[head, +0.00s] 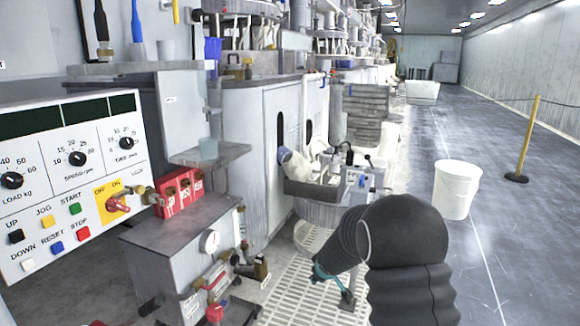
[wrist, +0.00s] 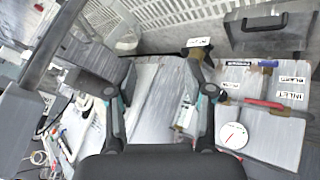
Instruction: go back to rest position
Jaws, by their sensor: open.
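My gripper (head: 332,287) hangs low at the end of my black arm in the head view. It is over the white slatted floor grate, to the right of the grey valve box. In the wrist view my gripper (wrist: 163,80) has its two dark fingers with teal parts spread apart. Nothing is held between them. Grey panel surfaces show beyond the gap, and I cannot tell how far off they are.
The control panel (head: 75,185) and valve box (head: 185,262) stand at the left. A tray cart (head: 318,193) is beyond the gripper. A white bucket (head: 456,190) and a yellow post (head: 524,140) stand at right. The aisle floor (head: 505,215) is mostly open.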

